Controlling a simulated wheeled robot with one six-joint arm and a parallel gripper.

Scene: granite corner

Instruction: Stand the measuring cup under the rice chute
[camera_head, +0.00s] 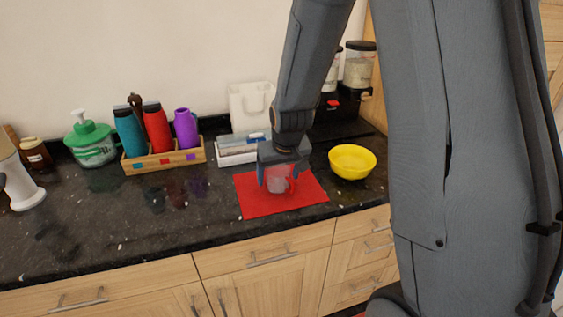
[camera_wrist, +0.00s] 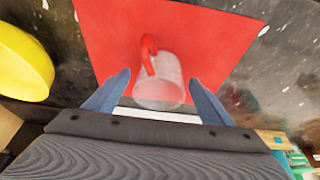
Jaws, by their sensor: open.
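The measuring cup (camera_head: 279,185) is clear with a red handle and stands on a red mat (camera_head: 250,204). In the wrist view the cup (camera_wrist: 160,94) sits between my two fingers, its handle pointing away from my palm. My gripper (camera_head: 276,176) is open and low over the mat, with one finger on each side of the cup. Whether either finger touches it is unclear. A clear dispenser with pale grain (camera_head: 360,68) stands at the back right of the counter; its chute is hard to make out, and my arm hides part of that corner.
A yellow bowl (camera_head: 352,163) stands right of the mat. A white tray (camera_head: 236,157) lies behind the mat. A wooden rack (camera_head: 165,161) with bottles and a green pump bottle (camera_head: 91,143) are further left.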

